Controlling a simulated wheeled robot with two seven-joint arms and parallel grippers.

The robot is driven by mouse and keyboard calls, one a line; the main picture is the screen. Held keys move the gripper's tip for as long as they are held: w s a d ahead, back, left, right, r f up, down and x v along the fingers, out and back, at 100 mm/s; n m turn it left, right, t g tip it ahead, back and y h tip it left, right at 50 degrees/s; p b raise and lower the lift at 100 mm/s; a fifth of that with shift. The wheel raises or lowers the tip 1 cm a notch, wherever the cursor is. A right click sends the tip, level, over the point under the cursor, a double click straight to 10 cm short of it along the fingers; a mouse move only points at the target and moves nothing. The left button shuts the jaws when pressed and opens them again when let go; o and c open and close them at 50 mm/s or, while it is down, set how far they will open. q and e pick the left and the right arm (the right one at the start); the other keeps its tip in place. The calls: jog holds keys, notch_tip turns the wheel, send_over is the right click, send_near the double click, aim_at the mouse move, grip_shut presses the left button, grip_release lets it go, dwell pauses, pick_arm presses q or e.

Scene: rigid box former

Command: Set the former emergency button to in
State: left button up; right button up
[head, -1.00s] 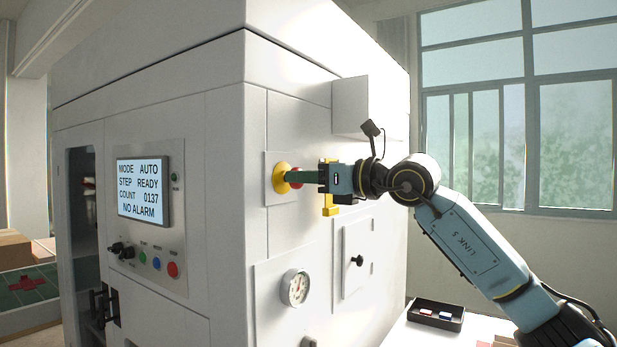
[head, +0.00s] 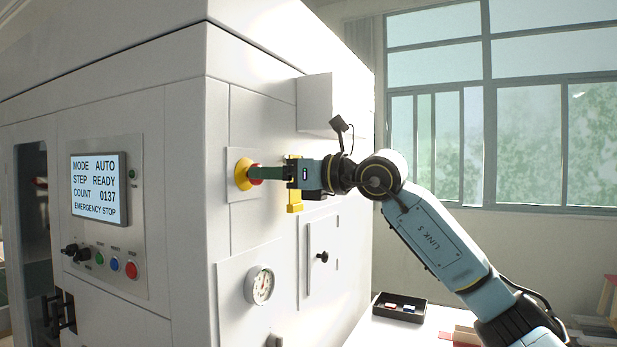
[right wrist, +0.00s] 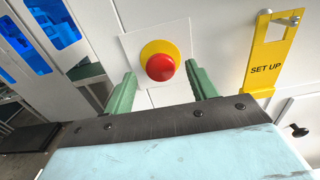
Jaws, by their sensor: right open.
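The former emergency button is a red knob on a yellow collar (head: 243,175), set in a pale plate on the machine's side wall. In the right wrist view the round red button (right wrist: 160,67) sits in the middle of its collar. My right gripper (head: 257,174) is open at the button, one green finger on each side; the near finger covers part of it in the head view. I see no object between the fingers. The machine's screen (head: 95,187) reads EMERGENCY STOP on its bottom line. My left gripper is not in view.
A yellow SET UP tag (right wrist: 268,55) hangs beside the button, close to my right gripper. A wall box (head: 314,103) juts out above. Below are a gauge (head: 260,285) and a small door with a black knob (head: 322,257). A black tray (head: 399,308) lies on the table.

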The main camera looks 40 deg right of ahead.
jog(key=b+v, duration=0.4)
jog(key=v, duration=0.7)
jog(key=shift+s, duration=0.25)
jog(key=shift+d, duration=0.1)
